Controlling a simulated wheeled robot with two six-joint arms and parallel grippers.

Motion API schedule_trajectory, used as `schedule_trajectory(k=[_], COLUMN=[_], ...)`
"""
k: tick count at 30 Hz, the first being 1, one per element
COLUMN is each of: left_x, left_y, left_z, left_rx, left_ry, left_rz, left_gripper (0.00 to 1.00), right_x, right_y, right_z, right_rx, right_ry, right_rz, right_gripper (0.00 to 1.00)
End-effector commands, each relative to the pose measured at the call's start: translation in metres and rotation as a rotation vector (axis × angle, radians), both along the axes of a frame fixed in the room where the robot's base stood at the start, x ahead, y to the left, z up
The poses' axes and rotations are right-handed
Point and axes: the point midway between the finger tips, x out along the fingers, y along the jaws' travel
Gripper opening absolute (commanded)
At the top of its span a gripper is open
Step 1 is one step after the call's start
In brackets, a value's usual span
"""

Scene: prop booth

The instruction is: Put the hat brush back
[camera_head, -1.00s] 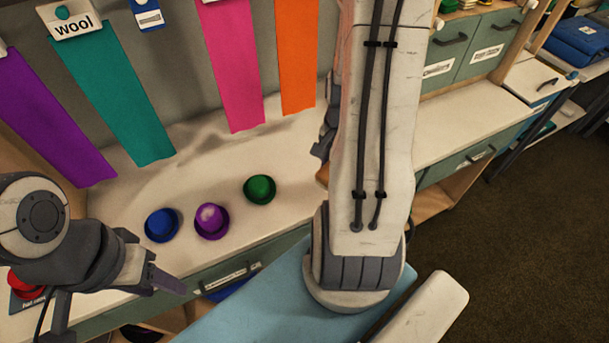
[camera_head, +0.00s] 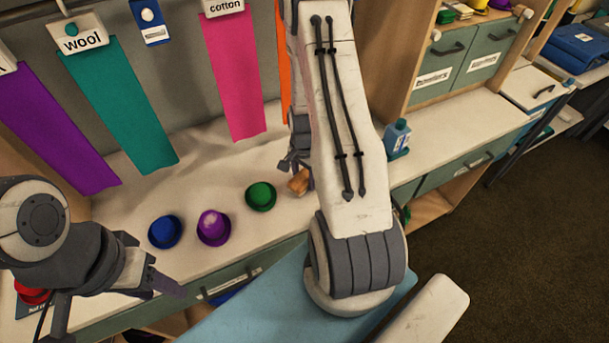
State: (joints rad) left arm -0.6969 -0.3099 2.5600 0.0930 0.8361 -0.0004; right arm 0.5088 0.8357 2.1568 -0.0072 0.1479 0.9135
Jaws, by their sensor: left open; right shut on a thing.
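My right gripper (camera_head: 298,166) is partly hidden behind my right arm, over the counter right of the green hat. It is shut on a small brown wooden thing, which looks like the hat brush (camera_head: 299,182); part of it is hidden. My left gripper (camera_head: 168,285) is open and empty at the lower left, near the counter's front edge. On the counter stand a blue hat (camera_head: 165,232), a purple hat (camera_head: 213,229) with a pale patch on its crown, and a green hat (camera_head: 261,196).
A blue bottle (camera_head: 397,137) stands on the counter (camera_head: 450,118) right of my arm. Felt strips hang behind the hats, including a teal one (camera_head: 120,105) labelled wool. A red hat (camera_head: 32,294) sits at the far left. Drawers (camera_head: 445,68) stand at the back right.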

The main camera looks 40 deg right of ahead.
Motion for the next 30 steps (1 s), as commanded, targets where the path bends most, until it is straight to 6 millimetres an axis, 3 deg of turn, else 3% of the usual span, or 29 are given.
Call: schedule_trajectory(k=[10, 11, 12, 13, 23, 30], left_x=[0.000, 0.000, 0.000, 0.000, 0.000, 0.000], left_y=[0.000, 0.000, 0.000, 0.000, 0.000, 0.000], left_z=[-0.004, -0.003, -0.003, -0.003, -0.001, -0.005], left_rx=[0.000, 0.000, 0.000, 0.000, 0.000, 0.000], left_ry=[0.000, 0.000, 0.000, 0.000, 0.000, 0.000], left_rz=[0.000, 0.000, 0.000, 0.000, 0.000, 0.000], left_gripper=[0.50, 0.50, 0.50, 0.50, 0.50, 0.50], right_x=[0.000, 0.000, 0.000, 0.000, 0.000, 0.002], right_y=[0.000, 0.000, 0.000, 0.000, 0.000, -0.001], right_z=[-0.005, -0.004, -0.003, -0.003, -0.001, 0.025], right_rx=[0.000, 0.000, 0.000, 0.000, 0.000, -0.003], right_ry=[0.000, 0.000, 0.000, 0.000, 0.000, -0.006], right_rz=[0.001, 0.001, 0.001, 0.001, 0.001, 0.001], right_gripper=[0.18, 0.70, 0.85, 0.92, 0.92, 0.92])
